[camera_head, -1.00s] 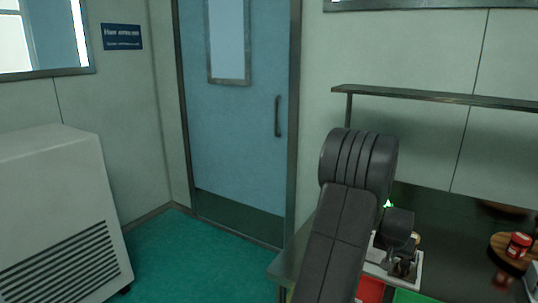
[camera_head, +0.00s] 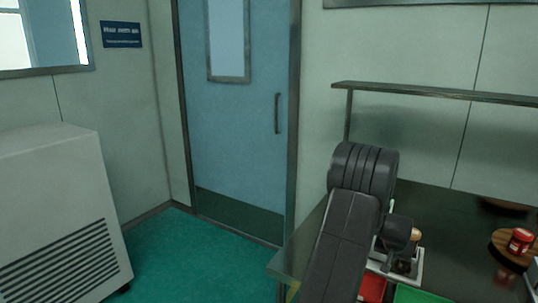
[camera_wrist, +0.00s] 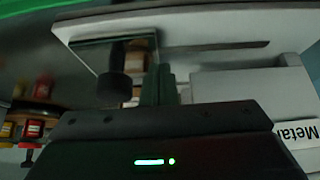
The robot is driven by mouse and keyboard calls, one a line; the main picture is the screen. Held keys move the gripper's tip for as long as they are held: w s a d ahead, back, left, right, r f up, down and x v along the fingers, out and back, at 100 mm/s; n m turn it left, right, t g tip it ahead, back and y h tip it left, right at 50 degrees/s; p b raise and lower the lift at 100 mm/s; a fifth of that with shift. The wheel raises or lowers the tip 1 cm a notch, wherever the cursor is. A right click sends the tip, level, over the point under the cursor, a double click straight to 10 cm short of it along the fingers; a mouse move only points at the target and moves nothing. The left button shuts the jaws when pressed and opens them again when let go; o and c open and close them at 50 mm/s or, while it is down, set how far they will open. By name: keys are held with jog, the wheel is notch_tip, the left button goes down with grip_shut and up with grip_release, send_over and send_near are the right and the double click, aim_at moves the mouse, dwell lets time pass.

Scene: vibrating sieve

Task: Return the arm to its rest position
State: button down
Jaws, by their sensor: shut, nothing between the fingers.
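My arm rises in front of the counter in the head view, with its dark wrist part (camera_head: 397,232) over a white-edged device (camera_head: 414,270). The fingers are not clear in that view. In the wrist view my gripper (camera_wrist: 158,82) is shut and empty, with its fingers together above the dark gripper body. A pale box (camera_wrist: 245,84) with a label reading "Metal" is close on the right. A pale slab (camera_wrist: 215,28) crosses the top, and a dark round knob-like part (camera_wrist: 114,88) is left of the fingers.
A dark counter (camera_head: 465,225) lies under a wall shelf (camera_head: 430,92). A red jar (camera_head: 520,241) stands on a round wooden board (camera_head: 503,242) at right. Red and green trays (camera_head: 415,296) lie at the front. A white cabinet (camera_head: 55,190) and blue door (camera_head: 238,130) stand left.

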jog(key=p+v, duration=0.3)
jog(key=v, duration=0.6)
jog(key=b+x, duration=0.3)
jog(key=x, duration=0.6)
jog(key=shift+a+f, duration=0.1)
jog(key=shift+a, duration=0.05)
jog(key=shift+s+d+p, duration=0.15)
jog(key=shift+d+p, duration=0.2)
jog(key=shift+d, duration=0.35)
jog(key=a, duration=0.1)
jog(key=w+a, duration=0.1)
jog(key=a, duration=0.1)
jog(key=w+a+b, duration=0.1)
jog(key=shift+w+a, duration=0.25)
jog(key=shift+a, duration=0.1)
jog(key=d+p+v, duration=0.1)
jog(key=p+v, duration=0.4)
jog(key=v, duration=0.5)
jog(key=s+a+n+b, duration=0.1)
jog(key=s+a+b, duration=0.1)
jog(key=s+a, duration=0.3)
jog(key=shift+a+r+y, duration=0.3)
jog(key=shift+a+r, duration=0.15)
jog(key=shift+a, duration=0.45)
